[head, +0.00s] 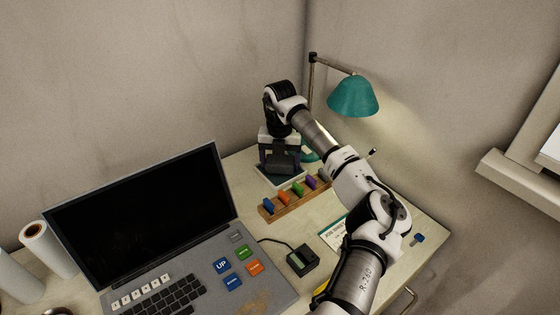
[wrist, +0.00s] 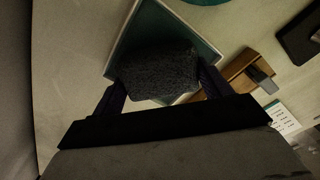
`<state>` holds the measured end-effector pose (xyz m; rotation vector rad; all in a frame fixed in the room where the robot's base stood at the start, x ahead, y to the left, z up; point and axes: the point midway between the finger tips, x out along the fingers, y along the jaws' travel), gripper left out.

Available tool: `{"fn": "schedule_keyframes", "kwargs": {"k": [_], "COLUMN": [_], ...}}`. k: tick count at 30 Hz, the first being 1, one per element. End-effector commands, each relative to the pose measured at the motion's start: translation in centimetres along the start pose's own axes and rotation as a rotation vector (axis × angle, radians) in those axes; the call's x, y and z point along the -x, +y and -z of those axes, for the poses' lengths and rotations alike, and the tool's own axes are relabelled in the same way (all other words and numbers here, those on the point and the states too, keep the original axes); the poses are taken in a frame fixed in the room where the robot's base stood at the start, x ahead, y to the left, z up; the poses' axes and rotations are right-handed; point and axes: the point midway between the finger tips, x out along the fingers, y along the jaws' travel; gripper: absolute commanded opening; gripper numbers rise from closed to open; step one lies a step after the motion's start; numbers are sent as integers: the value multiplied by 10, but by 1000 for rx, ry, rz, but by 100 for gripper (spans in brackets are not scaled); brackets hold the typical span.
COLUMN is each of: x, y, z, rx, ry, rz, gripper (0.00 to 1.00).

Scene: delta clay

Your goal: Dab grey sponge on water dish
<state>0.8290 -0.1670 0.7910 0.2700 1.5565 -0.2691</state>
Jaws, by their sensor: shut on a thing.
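The grey sponge (wrist: 160,70) is a dark, rough block in the wrist view, held between the two dark fingers of my gripper (wrist: 163,82). In the head view the sponge (head: 283,163) shows between the fingers of my gripper (head: 280,160), which points down at the back of the desk. I cannot tell whether the sponge touches the dish.
A wooden rack (head: 294,203) with several coloured pieces stands just in front of the dish. A teal lamp (head: 354,96) stands behind it. A laptop-like console (head: 140,230) fills the left. A small black device (head: 302,260) and a card (head: 335,233) lie nearer.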

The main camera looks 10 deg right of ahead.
Motion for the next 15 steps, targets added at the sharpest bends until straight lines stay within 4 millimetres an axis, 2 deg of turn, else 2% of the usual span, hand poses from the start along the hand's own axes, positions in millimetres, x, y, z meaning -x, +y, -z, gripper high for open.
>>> {"fn": "schedule_keyframes", "kwargs": {"k": [1, 15], "x": [8, 47], "y": [0, 0], "z": [0, 0], "rx": [0, -1], "ry": [-1, -2], "rz": [1, 0], "gripper": [59, 59]}}
